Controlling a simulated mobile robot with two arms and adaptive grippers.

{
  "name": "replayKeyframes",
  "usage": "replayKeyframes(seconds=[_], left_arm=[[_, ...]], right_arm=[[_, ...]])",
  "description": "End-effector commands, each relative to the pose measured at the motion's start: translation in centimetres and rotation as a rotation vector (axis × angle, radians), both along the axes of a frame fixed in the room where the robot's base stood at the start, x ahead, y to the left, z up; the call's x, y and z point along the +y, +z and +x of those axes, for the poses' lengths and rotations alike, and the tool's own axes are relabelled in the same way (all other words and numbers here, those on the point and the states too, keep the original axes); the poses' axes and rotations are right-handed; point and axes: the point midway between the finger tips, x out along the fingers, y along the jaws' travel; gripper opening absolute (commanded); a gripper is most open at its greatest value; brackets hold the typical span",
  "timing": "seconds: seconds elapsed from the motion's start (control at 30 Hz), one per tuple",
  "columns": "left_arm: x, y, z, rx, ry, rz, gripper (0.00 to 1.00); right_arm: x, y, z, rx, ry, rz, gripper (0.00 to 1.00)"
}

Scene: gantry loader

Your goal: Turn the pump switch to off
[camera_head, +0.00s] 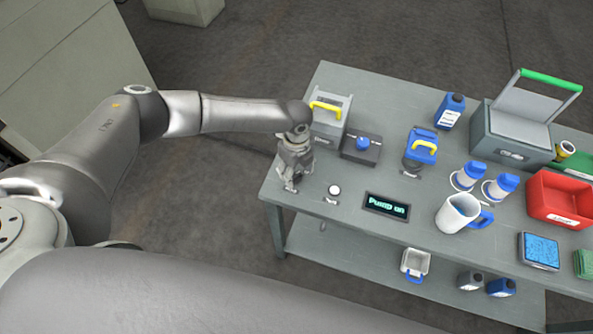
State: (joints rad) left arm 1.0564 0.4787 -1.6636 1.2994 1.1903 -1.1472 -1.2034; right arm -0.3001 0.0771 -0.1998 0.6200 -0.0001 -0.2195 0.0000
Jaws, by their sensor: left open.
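A display (387,207) on the bench reads "Pump on". A small white round knob or button (334,190) sits on the bench left of the display. My left gripper (291,184) points down over the bench's left end, left of the white button, open and apart from it. The knob box is farther back and to the right of the gripper. My right gripper is not in view.
A grey box with a yellow handle (326,107) stands behind my left gripper. A blue item with a yellow handle (421,148), a white jug (457,214), blue-capped containers, a red bin (560,200) and a grey case (511,135) crowd the bench's right. A lower shelf holds bottles.

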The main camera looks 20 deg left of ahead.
Motion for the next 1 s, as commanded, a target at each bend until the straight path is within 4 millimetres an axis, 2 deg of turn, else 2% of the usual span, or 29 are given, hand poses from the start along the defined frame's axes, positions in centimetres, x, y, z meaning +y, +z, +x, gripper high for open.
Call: replayKeyframes(seconds=[0.2, 0.47, 0.83, 1.0], left_arm=[[0.0, -1.7, 0.0, -0.001, 0.001, 0.0, 0.55], [0.0, -1.8, 0.0, -0.001, 0.001, 0.0, 0.55], [0.0, -1.8, 0.0, -0.001, 0.001, -0.001, 0.1], [0.0, -1.8, 0.0, -0.001, 0.009, -0.001, 0.1]], right_arm=[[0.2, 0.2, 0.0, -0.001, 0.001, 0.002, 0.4], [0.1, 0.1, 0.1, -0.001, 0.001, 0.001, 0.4], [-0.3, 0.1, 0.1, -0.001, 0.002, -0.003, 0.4], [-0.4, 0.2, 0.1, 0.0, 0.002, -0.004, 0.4]])
